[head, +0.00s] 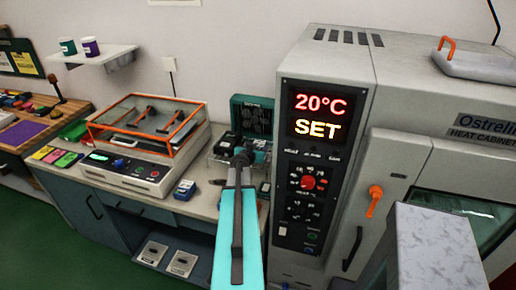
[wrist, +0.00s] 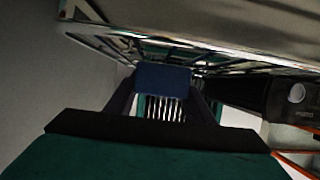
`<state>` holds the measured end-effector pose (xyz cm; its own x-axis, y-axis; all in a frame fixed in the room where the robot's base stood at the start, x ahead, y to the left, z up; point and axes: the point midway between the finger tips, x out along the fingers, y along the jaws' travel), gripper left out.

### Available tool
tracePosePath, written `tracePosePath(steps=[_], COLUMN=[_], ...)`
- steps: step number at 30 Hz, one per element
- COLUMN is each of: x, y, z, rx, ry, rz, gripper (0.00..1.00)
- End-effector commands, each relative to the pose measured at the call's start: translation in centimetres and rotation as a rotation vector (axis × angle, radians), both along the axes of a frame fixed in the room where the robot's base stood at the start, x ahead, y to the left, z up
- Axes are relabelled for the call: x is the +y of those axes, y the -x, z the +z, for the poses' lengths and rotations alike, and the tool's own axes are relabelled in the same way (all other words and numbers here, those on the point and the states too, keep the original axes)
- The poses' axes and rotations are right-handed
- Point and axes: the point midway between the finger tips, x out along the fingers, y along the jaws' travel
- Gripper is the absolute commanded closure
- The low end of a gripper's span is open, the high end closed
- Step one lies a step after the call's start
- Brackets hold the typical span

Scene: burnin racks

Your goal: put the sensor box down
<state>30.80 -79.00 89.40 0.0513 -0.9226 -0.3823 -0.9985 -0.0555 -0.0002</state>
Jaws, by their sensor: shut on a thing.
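In the wrist view my gripper (wrist: 163,84) is shut on a dark blue box (wrist: 162,76), which I take to be the sensor box. The box sits between the two dark fingertips, its near face towards the camera. A teal part with pale upright ribs (wrist: 165,108) shows beyond and below it. I cannot tell whether the box touches anything. In the head view my cyan arm reaches towards the counter (head: 208,205); the gripper and held box are not clearly visible there.
In the wrist view a metal-edged frame (wrist: 230,57) hangs close above, and a dark body (wrist: 285,98) is at right. The heat cabinet (head: 405,160) stands right of my arm. An open teal case (head: 252,114), orange-edged machine (head: 150,170) and small blue box (head: 184,189) are on the counter.

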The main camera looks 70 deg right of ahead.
Motion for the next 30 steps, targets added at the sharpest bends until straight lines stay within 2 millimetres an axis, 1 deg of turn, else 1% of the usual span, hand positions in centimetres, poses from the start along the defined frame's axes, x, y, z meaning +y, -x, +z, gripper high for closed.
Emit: tracePosePath(steps=[5,6,9,19,25,30], x=[0.0,0.0,0.0,0.0,0.0,1.2], y=[0.0,0.0,0.0,-0.1,-0.1,0.0], z=[-0.3,-0.2,-0.2,-0.2,0.2,0.4], rx=[-0.001,-0.001,-0.001,0.000,0.001,-0.002], ry=[0.000,0.000,0.000,0.000,0.000,0.000], rz=[0.000,0.000,0.000,0.001,0.001,0.001], gripper=[0.79,0.48,0.33,0.33,0.33,0.33])
